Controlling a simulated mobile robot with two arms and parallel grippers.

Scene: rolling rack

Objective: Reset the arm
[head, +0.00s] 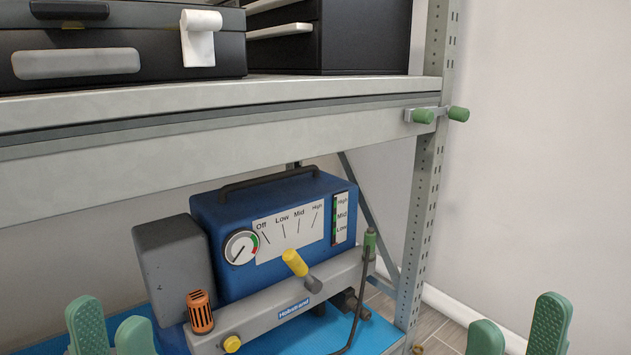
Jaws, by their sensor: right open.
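My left gripper (112,334) shows at the bottom left as two green fingertips, slightly apart with nothing seen between them. My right gripper (518,336) shows at the bottom right as two green fingertips, apart and empty. The rest of both grippers and both arms is below the picture edge. Neither gripper appears to touch anything. The right one is to the right of the rack, in front of the wall and floor. The left one is in front of the lower left part of the rack.
A blue machine (215,205) with a dial (241,247), a yellow-tipped lever (295,262) and an orange knob (201,312) stands on the rack's lower level. Black cases (120,50) sit on the shelf (250,119) above. A rack post (421,220) with green-tipped pegs stands right. Beyond is open wall.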

